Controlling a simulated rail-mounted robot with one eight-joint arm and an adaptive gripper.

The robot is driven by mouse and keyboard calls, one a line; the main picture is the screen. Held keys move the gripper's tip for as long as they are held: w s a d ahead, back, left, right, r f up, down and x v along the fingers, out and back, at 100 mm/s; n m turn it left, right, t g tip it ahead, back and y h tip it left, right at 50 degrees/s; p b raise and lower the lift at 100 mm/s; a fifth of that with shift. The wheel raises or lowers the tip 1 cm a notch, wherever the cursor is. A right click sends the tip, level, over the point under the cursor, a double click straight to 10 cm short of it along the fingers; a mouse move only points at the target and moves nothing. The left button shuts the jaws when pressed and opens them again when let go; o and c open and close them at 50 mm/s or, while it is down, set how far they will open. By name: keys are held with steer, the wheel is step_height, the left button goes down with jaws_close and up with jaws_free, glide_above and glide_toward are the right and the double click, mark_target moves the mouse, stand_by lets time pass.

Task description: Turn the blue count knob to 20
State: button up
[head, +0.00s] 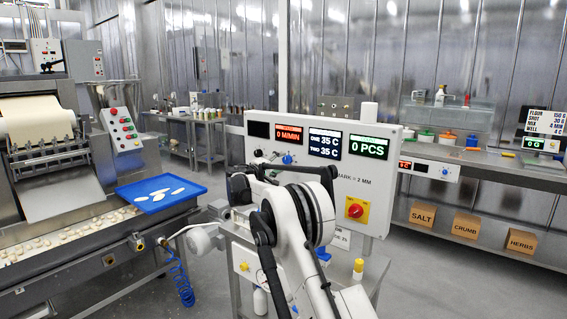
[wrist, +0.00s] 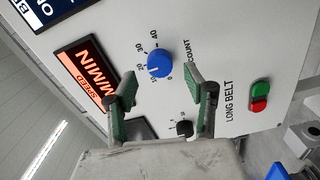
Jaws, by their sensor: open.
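The blue count knob (wrist: 160,63) is on the light grey panel, with a printed scale from 0 to 40 around it and the word COUNT beside it. In the wrist view the panel appears turned on its side. I cannot make out where the knob's pointer stands. The knob also shows in the head view (head: 287,159), just above my arm. My gripper (wrist: 161,76) is open and empty, its two green-padded fingers spread to either side of the knob in the picture. Whether the fingertips reach the knob's depth is unclear. In the head view my arm hides most of the gripper.
The panel carries a black knob (wrist: 184,128), a green and red LONG BELT switch (wrist: 260,97) and a speed display (wrist: 83,73). In the head view, a red knob on a yellow plate (head: 355,210) and a PCS display reading 0 (head: 369,147) are to the right.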

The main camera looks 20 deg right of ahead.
steer(key=v, duration=0.8)
steer(key=shift+s+a, duration=0.15)
steer(key=shift+a, duration=0.15)
steer(key=s+a+r+m+y, duration=0.1)
steer(key=s+a+r+y, duration=0.15)
steer(key=s, duration=0.75)
steer(key=s+a+r+g+y, duration=0.1)
steer(key=s+y, duration=0.2)
steer(key=s, duration=0.6)
steer(key=s+a+r+m+y, duration=0.1)
steer(key=s+a+r+y, duration=0.1)
steer(key=s, duration=0.8)
steer(key=s+a+f+y, duration=0.2)
steer(key=s+a+f, duration=0.2)
steer(key=s, duration=0.6)
steer(key=s+a+f+m+y, duration=0.1)
steer(key=s+a+f+y, duration=0.2)
steer(key=s, duration=0.8)
steer(key=s+a+f+y, duration=0.3)
steer(key=s+a+f, duration=0.3)
steer(key=s, duration=0.5)
steer(key=shift+a+f+m, duration=0.2)
steer(key=shift+a+m, duration=0.1)
steer(key=shift+s, duration=0.1)
